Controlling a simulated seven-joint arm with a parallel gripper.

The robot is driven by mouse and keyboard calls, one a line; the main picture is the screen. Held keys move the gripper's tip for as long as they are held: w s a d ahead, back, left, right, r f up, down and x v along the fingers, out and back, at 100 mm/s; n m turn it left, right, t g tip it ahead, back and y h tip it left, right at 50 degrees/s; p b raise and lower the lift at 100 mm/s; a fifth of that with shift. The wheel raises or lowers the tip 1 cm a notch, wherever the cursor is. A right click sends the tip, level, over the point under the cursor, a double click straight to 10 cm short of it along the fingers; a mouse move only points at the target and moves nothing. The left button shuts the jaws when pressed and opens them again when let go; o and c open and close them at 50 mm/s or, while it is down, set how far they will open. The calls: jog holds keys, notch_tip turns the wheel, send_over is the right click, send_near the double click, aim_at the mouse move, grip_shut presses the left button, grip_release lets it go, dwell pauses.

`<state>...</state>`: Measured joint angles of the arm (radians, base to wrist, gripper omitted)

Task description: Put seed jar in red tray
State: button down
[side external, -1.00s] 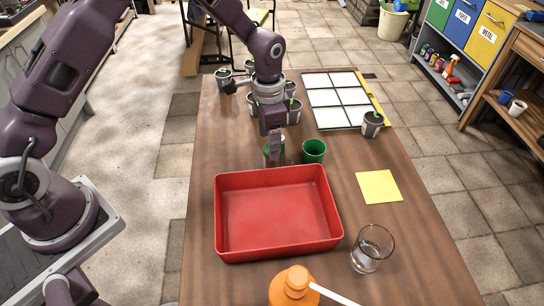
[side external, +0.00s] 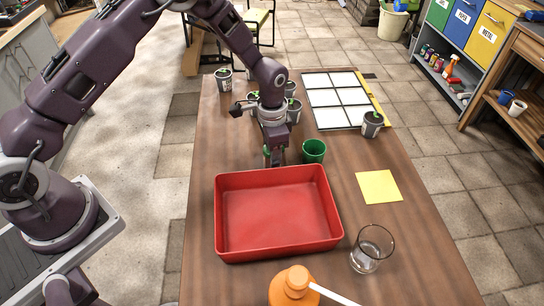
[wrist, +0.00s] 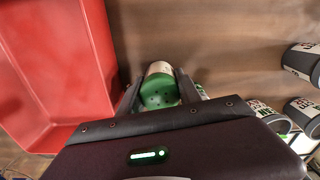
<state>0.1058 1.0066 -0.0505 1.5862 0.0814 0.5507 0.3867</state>
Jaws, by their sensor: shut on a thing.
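The seed jar (wrist: 159,88), with a green holed lid and pale body, is between my fingers in the wrist view; in the side view it is mostly hidden behind them, with a bit of green showing (side external: 267,151). My gripper (side external: 273,160) is shut on it, just beyond the far edge of the red tray. I cannot tell whether the jar touches the table. The red tray (side external: 280,218) is empty, in the middle of the table; its wall and floor also show at left in the wrist view (wrist: 50,70).
A green cup (side external: 314,151) stands right of my gripper. Several grey plant pots (side external: 372,125) stand farther back, near a white-celled panel (side external: 338,99). A yellow sheet (side external: 379,187), a clear glass (side external: 371,249) and an orange bottle (side external: 293,288) lie or stand around the tray's right and near sides.

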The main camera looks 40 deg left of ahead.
jog(key=shift+m, duration=0.3)
jog(key=r, duration=0.6)
jog(key=d+r, duration=0.1)
jog(key=r, duration=0.3)
jog(key=shift+s, duration=0.15)
jog(key=s+d+m, duration=0.8)
jog(key=d+m, duration=0.4)
send_near(294, 217)
jog(key=shift+m, duration=0.4)
notch_tip(294, 217, down, 5)
jog(key=shift+a+f, duration=0.1)
jog(key=shift+f, duration=0.1)
jog(key=c, duration=0.8)
grip_release()
